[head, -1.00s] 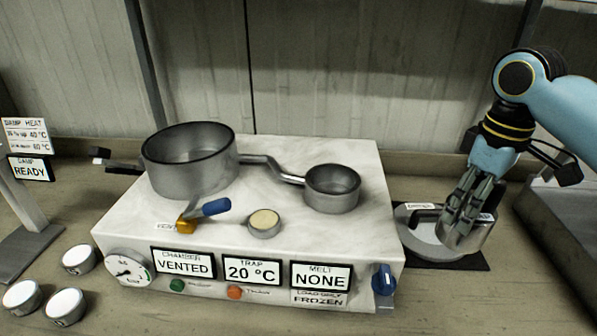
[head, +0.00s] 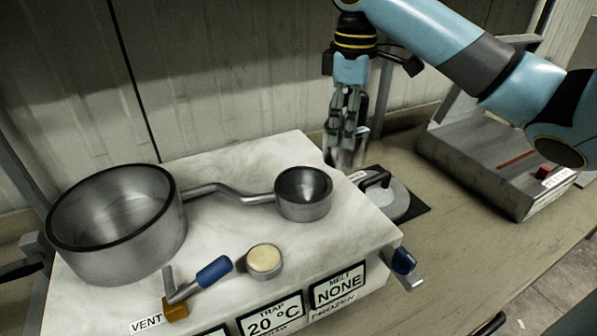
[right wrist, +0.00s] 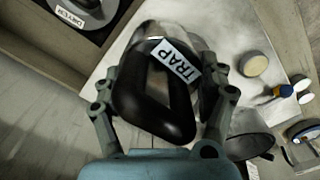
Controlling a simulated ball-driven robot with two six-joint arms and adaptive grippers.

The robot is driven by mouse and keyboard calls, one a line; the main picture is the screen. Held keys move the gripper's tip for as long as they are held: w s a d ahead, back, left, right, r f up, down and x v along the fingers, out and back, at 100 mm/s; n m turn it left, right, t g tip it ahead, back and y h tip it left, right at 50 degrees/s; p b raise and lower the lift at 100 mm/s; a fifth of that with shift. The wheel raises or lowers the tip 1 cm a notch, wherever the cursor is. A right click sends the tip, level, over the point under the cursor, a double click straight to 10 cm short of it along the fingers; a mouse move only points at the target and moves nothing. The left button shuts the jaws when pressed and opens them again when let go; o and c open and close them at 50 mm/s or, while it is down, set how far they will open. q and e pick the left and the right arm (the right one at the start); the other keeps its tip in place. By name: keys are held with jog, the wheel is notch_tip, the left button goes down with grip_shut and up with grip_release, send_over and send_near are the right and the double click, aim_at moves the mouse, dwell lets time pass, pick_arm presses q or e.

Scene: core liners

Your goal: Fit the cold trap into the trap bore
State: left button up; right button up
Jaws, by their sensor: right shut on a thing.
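The cold trap is a steel cylinder (head: 345,158) with a black loop handle (right wrist: 150,120) and a label reading TRAP. My right gripper (head: 345,125) is shut on it, its fingers on either side in the right wrist view. In the head view it holds the trap near the back right edge of the machine, partly hidden by the fingers. The trap bore is the open steel cup (head: 303,192) on the machine top, joined by a pipe to the large chamber pot. The trap is to the right of the bore, apart from it. My left gripper is not in view.
The chamber pot (head: 118,222), a blue-handled vent valve (head: 213,271) and a cream-topped disc (head: 264,260) stand on the machine. A round lid with a black handle (head: 397,200) lies on a dark mat to the right. A grey box (head: 495,165) stands farther right.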

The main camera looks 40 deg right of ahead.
jog(key=w+a+f, duration=0.1)
jog(key=a+f, duration=0.1)
jog(key=w+a+f, duration=0.1)
jog(key=a+f, duration=0.1)
jog(key=f, duration=0.1)
jog(key=w+a+f+p, duration=0.1)
jog(key=a+f, duration=0.2)
jog(key=shift+w+a, duration=0.1)
jog(key=shift+w, duration=0.25)
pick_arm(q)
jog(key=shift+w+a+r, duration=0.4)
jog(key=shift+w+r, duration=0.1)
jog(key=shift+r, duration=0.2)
pick_arm(e)
jog(key=shift+f, duration=0.3)
jog(key=shift+f, duration=0.15)
jog(key=o, duration=1.6)
